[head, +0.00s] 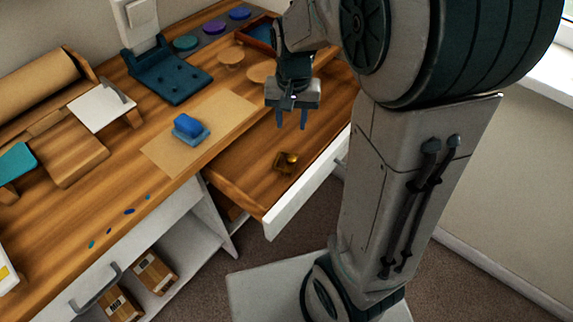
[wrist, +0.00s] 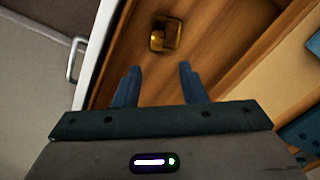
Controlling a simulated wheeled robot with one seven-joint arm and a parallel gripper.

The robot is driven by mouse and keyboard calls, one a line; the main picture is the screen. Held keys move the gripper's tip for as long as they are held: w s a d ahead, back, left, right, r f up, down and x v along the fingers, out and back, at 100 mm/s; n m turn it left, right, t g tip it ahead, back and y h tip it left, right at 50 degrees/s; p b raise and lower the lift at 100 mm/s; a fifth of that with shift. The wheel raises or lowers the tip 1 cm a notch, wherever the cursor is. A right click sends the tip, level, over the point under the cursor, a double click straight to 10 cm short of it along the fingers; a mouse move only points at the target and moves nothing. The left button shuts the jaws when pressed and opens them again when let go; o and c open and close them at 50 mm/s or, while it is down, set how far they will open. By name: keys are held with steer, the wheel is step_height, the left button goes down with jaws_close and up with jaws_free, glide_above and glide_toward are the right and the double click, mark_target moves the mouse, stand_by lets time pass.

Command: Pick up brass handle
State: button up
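The brass handle (head: 287,160) is a small gold-brown piece with a rounded knob on a squarish plate. It lies on the wooden floor of the open drawer (head: 245,183), and it also shows in the wrist view (wrist: 166,33) near the top middle. My gripper (head: 291,122) hangs above the drawer, fingers pointing down, higher than the handle and apart from it. In the wrist view the two blue fingers (wrist: 160,82) stand apart with nothing between them. The handle lies beyond the fingertips in that view.
The drawer's white front (head: 305,190) bears a metal pull (wrist: 76,60). The drawer is otherwise bare.

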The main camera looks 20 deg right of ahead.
mark_target(291, 158)
steer(key=f, duration=0.3)
steer(key=f+b, duration=0.1)
steer(key=f, duration=0.3)
steer(key=f+b, duration=0.1)
steer(key=f, duration=0.3)
steer(key=shift+w+f, duration=0.1)
steer(key=shift+w, duration=0.3)
steer(key=f, duration=0.1)
steer(key=f+b, duration=0.1)
steer(key=f, duration=0.3)
steer(key=shift+s+d+f+b, duration=0.1)
steer(key=shift+s+b, duration=0.2)
steer(key=shift+b, duration=0.05)
